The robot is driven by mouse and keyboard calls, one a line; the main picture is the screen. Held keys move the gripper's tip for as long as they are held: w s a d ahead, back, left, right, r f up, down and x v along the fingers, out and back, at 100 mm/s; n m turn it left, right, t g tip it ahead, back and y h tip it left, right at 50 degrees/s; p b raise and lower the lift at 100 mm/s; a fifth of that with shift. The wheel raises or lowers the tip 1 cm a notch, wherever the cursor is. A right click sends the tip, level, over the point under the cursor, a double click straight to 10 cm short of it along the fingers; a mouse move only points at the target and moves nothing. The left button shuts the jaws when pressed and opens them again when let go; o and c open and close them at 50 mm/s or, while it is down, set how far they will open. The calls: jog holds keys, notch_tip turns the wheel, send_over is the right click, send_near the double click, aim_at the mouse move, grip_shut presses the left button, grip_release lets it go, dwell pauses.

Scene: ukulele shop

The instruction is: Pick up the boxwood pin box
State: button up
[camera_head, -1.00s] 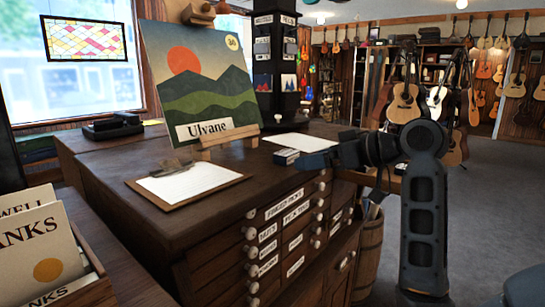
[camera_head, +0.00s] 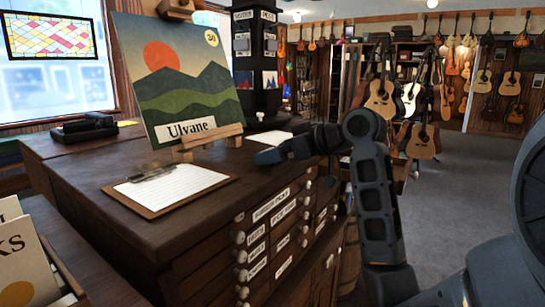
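My gripper (camera_head: 266,157) reaches in from the right, low over the dark wooden drawer cabinet (camera_head: 120,222), near its front right edge. I see it from the side and small, so I cannot tell whether its fingers are open or shut. No boxwood pin box can be made out for certain now. A small pale box with dark parts showed earlier about where my gripper is now, and my gripper seems to cover that spot.
A clipboard (camera_head: 172,188) lies left of my gripper. Behind it a landscape picture marked Ulvane (camera_head: 180,85) stands on a small easel. A white sheet (camera_head: 270,138) lies behind my gripper. A crate of cards (camera_head: 20,260) is front left. Guitars stand farther back.

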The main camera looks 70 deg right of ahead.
jog(key=c, duration=1)
jog(key=shift+r, duration=0.15)
jog(key=shift+c, duration=0.2)
